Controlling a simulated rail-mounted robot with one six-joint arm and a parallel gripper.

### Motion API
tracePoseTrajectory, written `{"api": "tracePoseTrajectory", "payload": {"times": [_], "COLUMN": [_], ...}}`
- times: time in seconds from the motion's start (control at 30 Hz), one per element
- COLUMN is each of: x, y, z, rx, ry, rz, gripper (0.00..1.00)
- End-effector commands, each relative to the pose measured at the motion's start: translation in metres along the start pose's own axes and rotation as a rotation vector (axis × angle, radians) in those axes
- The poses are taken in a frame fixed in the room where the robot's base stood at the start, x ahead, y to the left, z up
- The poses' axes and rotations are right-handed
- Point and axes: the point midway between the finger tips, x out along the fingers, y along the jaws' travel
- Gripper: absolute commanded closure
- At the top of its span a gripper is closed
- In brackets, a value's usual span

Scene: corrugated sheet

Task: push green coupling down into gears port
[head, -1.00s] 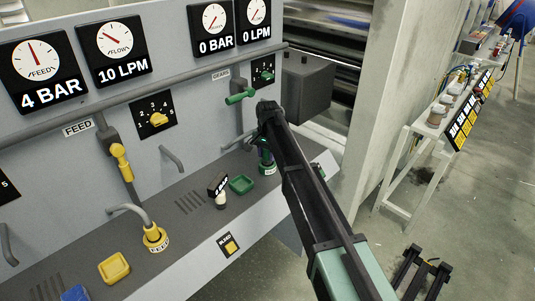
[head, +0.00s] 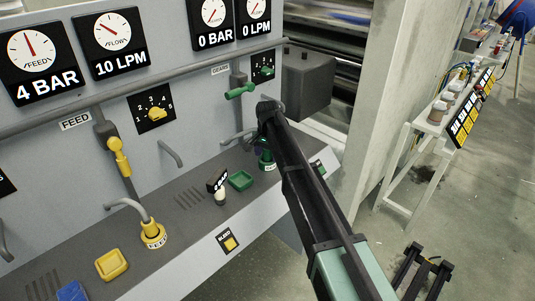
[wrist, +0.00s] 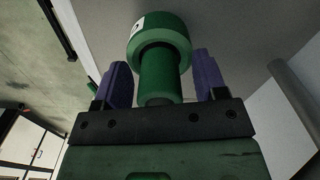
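The green coupling (wrist: 160,75) stands at the green gears port (wrist: 160,32), whose wide collar carries a white label. In the head view the port (head: 267,165) is on the console ledge, partly behind my arm. My gripper (wrist: 163,78) has its two purple fingers on either side of the coupling, with narrow gaps showing at both sides. The fingers look open around it, not clamped. In the head view the coupling and fingertips are mostly hidden by my dark arm. How deep the coupling sits in the port cannot be told.
A green valve handle (head: 240,91) and a green selector knob (head: 266,70) are on the panel above. The yellow feed coupling (head: 153,235) is further left. A grey box (head: 308,83) lies behind my arm.

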Motion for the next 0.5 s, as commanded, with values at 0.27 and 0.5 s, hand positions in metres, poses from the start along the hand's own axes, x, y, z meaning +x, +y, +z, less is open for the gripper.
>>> {"api": "tracePoseTrajectory", "payload": {"times": [0.27, 0.5], "x": [-0.001, -0.036], "y": [0.000, 0.000], "z": [0.000, 0.000], "rx": [0.000, 0.000], "ry": [0.000, 0.000], "rz": [0.000, 0.000], "gripper": [0.33, 0.33]}}
